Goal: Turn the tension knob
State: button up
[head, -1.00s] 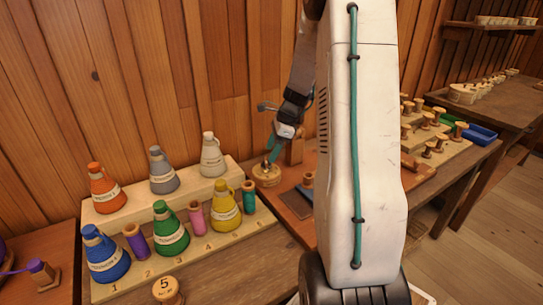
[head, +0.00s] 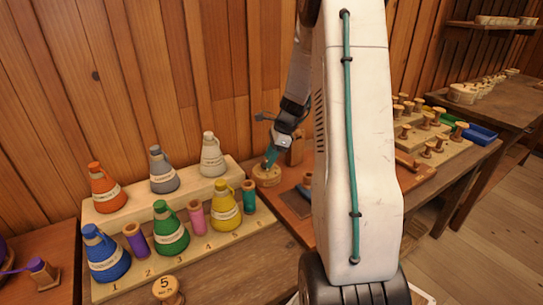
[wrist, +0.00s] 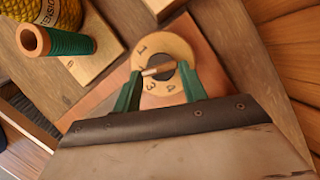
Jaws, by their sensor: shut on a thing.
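The tension knob is a round wooden dial (wrist: 178,48) with a raised bar (wrist: 158,70) across a dark centre. The numerals 1, 3 and 4 show on its face; the rest is covered by the fingers. My gripper (wrist: 161,71) has its two green fingers on either side of the bar, shut on it. In the head view the dial (head: 266,180) sits on the bench near the wooden wall, with my gripper (head: 270,160) reaching down onto it from above. The bar is hidden there by the fingers.
To the left, a stepped wooden rack (head: 240,240) holds several coloured cone bottles and thread spools. A wooden post (head: 296,152) stands just right of the dial. My arm hides part of the bench.

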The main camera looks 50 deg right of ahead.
jog(key=n, duration=0.1)
jog(key=n+g, duration=0.1)
jog(key=n, duration=0.1)
jog(key=n+y, duration=0.1)
jog(key=shift+w+a, duration=0.2)
jog(key=shift+w, duration=0.1)
jog(key=n+g, duration=0.1)
jog(key=n, duration=0.2)
jog(key=n+g, duration=0.1)
jog(key=n, duration=0.1)
jog(key=shift+w+n+g, duration=0.15)
jog(key=shift+n+g, duration=0.15)
jog(key=shift+n, duration=0.1)
jog(key=n+g, duration=0.1)
jog(key=n, duration=0.1)
jog(key=n+g, duration=0.1)
jog(key=n, duration=0.2)
jog(key=shift+w+f+h, duration=0.1)
jog(key=shift+h, duration=0.3)
jog(key=shift+a+n+g+h, duration=0.1)
jog(key=shift+n+g+h, duration=0.25)
jog(key=shift+n, duration=0.9)
jog(key=shift+n+g+h, duration=0.25)
jog(key=shift+n+h, duration=0.1)
jog(key=shift+n, duration=0.9)
jog(key=o, duration=1)
jog(key=shift+w, duration=0.15)
